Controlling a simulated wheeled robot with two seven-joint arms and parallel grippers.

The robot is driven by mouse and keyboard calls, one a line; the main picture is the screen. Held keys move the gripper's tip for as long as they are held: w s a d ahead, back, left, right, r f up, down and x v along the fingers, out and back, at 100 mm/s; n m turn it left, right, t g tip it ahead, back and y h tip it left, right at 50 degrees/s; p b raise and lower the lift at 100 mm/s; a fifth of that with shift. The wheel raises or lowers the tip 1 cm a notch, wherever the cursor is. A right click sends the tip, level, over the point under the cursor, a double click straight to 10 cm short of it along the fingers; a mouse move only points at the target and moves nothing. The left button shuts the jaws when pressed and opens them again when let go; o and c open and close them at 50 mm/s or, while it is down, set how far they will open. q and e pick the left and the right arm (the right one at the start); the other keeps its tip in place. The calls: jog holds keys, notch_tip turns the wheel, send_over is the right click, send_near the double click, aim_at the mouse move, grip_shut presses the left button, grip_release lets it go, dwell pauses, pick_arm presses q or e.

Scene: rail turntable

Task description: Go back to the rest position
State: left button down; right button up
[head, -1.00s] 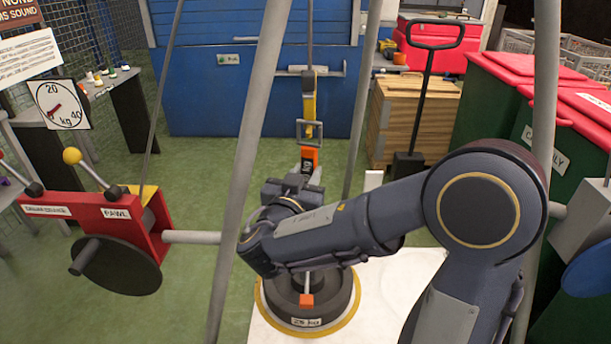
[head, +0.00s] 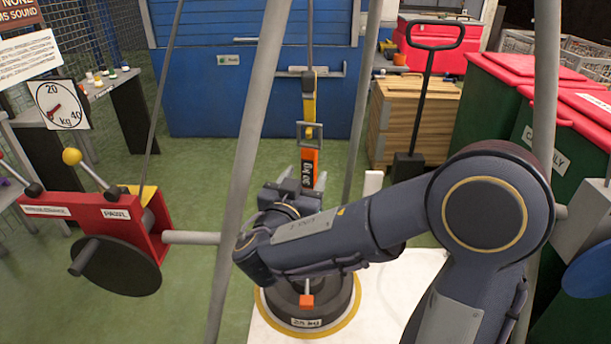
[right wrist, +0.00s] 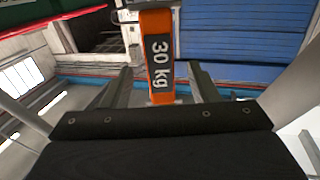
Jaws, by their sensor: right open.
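My right arm reaches across the head view from the right, and its gripper (head: 305,182) points away toward the hanging tackle. Its two fingers are apart with nothing gripped. An orange tag marked "30 kg" (head: 309,163) hangs under a metal buckle (head: 309,133) and a yellow strap (head: 309,102). In the right wrist view the tag (right wrist: 160,58) shows upright beyond the gap between the open fingers (right wrist: 161,85); I cannot tell whether any finger touches it. My left gripper is not in view.
A dark round weight (head: 308,314) with a yellow rim stands on a white board (head: 385,312) below my arm. Grey frame legs (head: 245,150) rise around it. A red pawl box (head: 95,225) with a black disc is at left. Green bins (head: 500,110) stand at right.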

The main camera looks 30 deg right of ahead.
jog(key=v, duration=0.7)
jog(key=s+d+f+n+g+y, duration=0.2)
jog(key=s+d+f+g+y, duration=0.1)
jog(key=s+d+f+g, duration=0.5)
jog(key=s+a+f+n+g+y, duration=0.2)
jog(key=s+a+f+n+y, duration=0.2)
jog(key=s+f+y, duration=0.45)
jog(key=s+a+r+n+t+y, duration=0.1)
jog(key=s+a+r+t+y, duration=0.25)
jog(key=a+y, duration=0.2)
notch_tip(320, 180, up, 20)
jog(key=p, duration=1.8)
jog(key=shift+w+a+n+p, duration=0.35)
jog(key=shift+w+a+n, duration=0.05)
